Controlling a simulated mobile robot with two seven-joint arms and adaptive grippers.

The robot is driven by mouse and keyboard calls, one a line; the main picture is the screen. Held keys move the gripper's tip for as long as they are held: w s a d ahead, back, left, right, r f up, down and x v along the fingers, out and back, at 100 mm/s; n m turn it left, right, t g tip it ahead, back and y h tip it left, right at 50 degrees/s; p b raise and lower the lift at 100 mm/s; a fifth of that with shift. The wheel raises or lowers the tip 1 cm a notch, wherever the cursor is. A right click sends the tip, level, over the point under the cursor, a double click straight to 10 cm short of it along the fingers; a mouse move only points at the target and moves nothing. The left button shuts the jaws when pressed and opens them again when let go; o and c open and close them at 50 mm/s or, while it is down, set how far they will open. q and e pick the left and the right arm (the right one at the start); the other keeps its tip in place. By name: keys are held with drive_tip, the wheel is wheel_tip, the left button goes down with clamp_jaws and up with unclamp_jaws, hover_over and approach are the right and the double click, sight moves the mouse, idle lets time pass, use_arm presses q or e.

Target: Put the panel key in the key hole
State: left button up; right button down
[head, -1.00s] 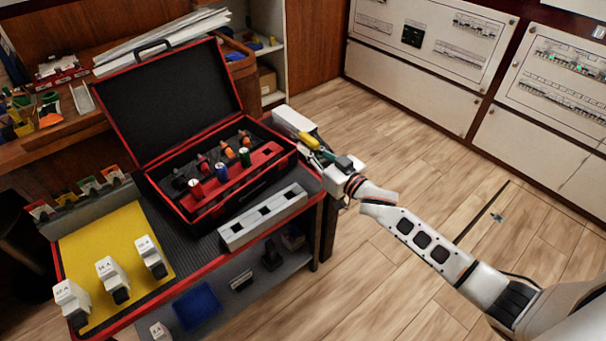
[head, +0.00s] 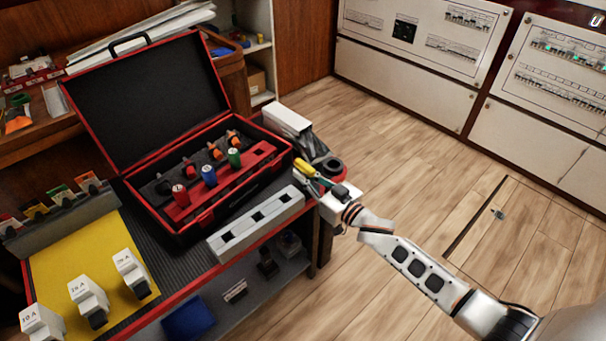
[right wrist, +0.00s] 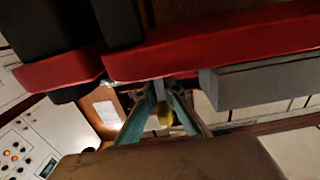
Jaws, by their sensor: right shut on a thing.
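My right gripper (head: 318,180) is at the right edge of the tool cart, shut on a yellow-handled thing (head: 304,168) that looks like the panel key. In the right wrist view the yellow handle (right wrist: 165,113) sits between the two fingers, with a grey shaft beyond it. The key's far end is hard to make out. In the open red-and-black case (head: 185,219), a red strip holds red, blue and green cylinders, with a dark square hole (head: 262,150) at its right end. I cannot tell whether this is the key hole. My left gripper is out of view.
A grey block (head: 228,243) with three square openings lies in front of the case. White breakers (head: 88,295) stand on a yellow mat. A white box (head: 286,119) and a dark round thing (head: 331,166) are near my right gripper. Floor to the right is mostly clear.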

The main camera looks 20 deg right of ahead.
drive_tip(key=shift+f, duration=0.25)
drive_tip(key=c, duration=2.2)
unclamp_jaws()
drive_tip(key=shift+r, duration=0.1)
